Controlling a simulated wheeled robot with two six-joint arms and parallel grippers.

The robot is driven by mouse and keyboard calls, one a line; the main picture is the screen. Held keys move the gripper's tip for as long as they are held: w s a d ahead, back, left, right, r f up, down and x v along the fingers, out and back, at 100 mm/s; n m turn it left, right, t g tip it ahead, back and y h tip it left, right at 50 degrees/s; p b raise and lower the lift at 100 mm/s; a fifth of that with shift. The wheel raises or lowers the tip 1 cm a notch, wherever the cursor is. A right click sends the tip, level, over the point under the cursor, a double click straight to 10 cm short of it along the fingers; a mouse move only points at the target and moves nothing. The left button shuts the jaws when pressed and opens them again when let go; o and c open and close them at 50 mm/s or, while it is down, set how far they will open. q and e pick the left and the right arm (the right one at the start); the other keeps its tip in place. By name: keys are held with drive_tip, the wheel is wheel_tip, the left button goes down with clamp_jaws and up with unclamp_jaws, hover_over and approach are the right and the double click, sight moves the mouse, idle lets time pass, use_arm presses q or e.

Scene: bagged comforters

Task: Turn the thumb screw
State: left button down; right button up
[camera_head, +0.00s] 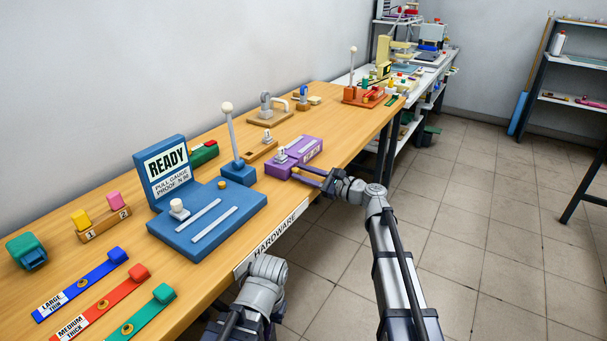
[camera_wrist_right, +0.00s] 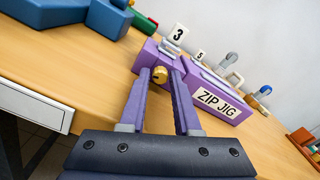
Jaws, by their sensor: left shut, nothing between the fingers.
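The thumb screw (camera_wrist_right: 160,75) is a small round gold knob on the end face of the purple zip jig (camera_wrist_right: 222,103). In the head view the purple zip jig (camera_head: 305,152) sits near the table's front edge. My right gripper (camera_wrist_right: 161,72) is open, with its two fingertips on either side of the knob and a gap showing at each side. My left gripper (camera_head: 264,272) is shut and empty, low in front of the table edge.
A blue gauge (camera_head: 210,219) with a READY sign and a blue lever base (camera_head: 238,174) stand left of the jig. Coloured strips (camera_head: 120,300) lie at the front left. More fixtures, such as an orange one (camera_head: 365,97), stand farther back. The floor at right is clear.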

drive_tip(key=o, duration=0.3)
